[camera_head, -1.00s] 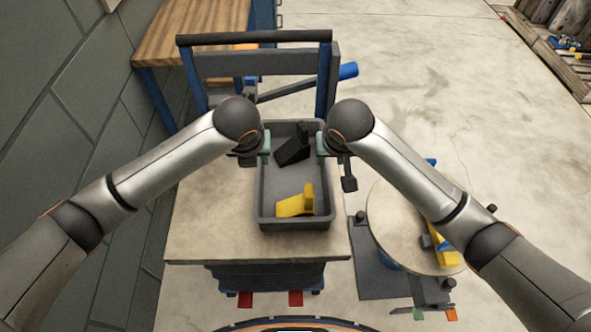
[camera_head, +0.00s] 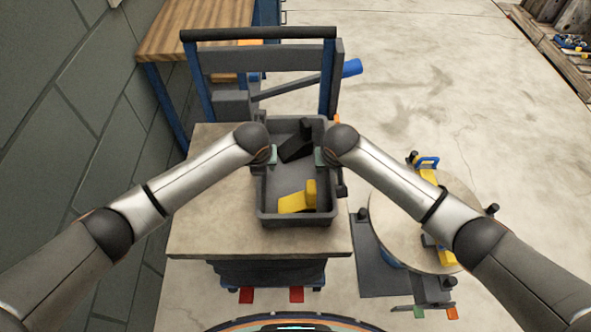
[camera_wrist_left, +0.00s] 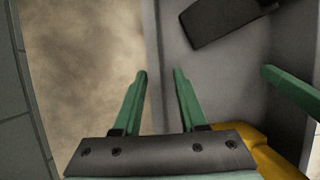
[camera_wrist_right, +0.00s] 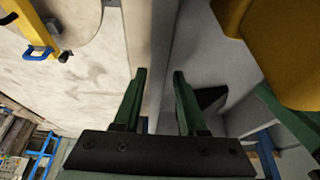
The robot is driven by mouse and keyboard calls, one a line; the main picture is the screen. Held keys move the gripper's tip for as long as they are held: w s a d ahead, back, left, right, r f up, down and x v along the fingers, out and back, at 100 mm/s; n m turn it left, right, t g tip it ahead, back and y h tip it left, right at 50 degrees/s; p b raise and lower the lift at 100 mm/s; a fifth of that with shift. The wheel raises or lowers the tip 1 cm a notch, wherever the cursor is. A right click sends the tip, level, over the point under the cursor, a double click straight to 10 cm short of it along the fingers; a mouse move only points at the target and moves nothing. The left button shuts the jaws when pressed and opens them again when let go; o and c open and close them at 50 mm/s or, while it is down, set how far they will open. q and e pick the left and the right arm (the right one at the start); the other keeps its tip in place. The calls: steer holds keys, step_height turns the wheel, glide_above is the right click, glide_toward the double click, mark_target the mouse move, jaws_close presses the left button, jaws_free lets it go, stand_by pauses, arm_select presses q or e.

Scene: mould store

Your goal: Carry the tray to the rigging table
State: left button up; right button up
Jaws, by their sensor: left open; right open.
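The grey tray (camera_head: 291,219) is an open box on the beige top of a cart (camera_head: 215,238). It holds a black piece (camera_head: 297,146) and a yellow piece (camera_head: 293,203). My left gripper (camera_head: 269,155) is open at the tray's left wall; in the left wrist view its green fingers (camera_wrist_left: 161,75) stand on either side of the wall line. My right gripper (camera_head: 322,156) is open at the right wall; in the right wrist view its fingers (camera_wrist_right: 159,75) also flank the wall. Contact cannot be told. I cannot tell which surface is the rigging table.
The cart has a dark push handle (camera_head: 258,33) on blue posts at its far side. A wooden-topped bench (camera_head: 195,28) stands behind left, by the grey wall (camera_head: 70,120). A round table (camera_head: 400,220) with yellow and blue items stands at right.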

arm_select(q)
steer(key=shift+w+f, duration=0.2)
steer(key=shift+f, duration=0.45)
arm_select(e)
steer(key=shift+w+f, duration=0.3)
steer(key=shift+f, duration=0.3)
arm_select(q)
jaws_close()
arm_select(e)
jaws_close()
arm_select(q)
steer(key=shift+w+r, duration=0.1)
arm_select(e)
steer(key=shift+r, duration=0.1)
